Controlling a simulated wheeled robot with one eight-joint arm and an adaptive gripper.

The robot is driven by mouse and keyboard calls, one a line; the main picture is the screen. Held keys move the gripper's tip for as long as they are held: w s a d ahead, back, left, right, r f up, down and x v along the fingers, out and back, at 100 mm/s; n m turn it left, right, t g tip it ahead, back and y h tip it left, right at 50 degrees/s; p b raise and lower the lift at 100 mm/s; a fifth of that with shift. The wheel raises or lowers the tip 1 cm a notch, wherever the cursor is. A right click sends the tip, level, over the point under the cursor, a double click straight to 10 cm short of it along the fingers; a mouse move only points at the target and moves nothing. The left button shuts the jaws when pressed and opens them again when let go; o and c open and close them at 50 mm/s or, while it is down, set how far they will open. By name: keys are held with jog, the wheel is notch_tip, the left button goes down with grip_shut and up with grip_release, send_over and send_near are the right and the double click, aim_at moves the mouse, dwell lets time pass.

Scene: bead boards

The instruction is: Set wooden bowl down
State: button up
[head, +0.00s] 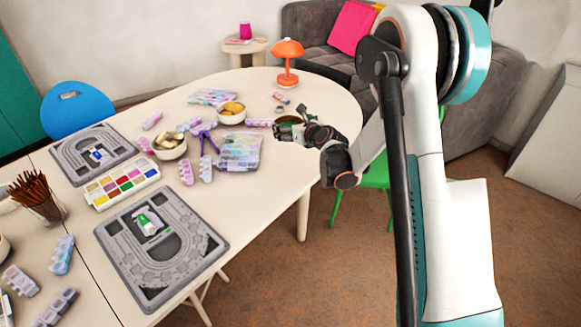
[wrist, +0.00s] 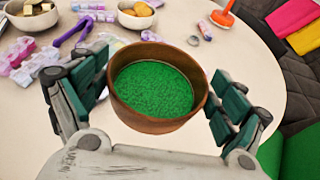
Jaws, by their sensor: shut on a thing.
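The wooden bowl (wrist: 152,123) is brown and filled with green beads. In the wrist view it sits upright between the two fingers of my gripper (wrist: 160,82), which is shut on its sides. In the head view the bowl (head: 289,118) is small and partly hidden by my gripper (head: 292,130), near the right side of the pale table (head: 245,190). I cannot tell whether the bowl's base touches the table.
An orange lamp (head: 287,62) stands behind the bowl. White bowls (head: 231,117), a clear bead case (head: 240,152) and purple pliers (head: 208,140) lie to the left. Bare table lies in front of the bead case. A green chair (head: 375,180) stands beyond the right edge.

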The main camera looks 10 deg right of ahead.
notch_tip(320, 180, down, 16)
jog(key=b, duration=0.5)
jog(key=shift+d, duration=0.1)
jog(key=shift+f, duration=0.15)
jog(key=o, duration=0.9)
jog(key=shift+c, duration=0.2)
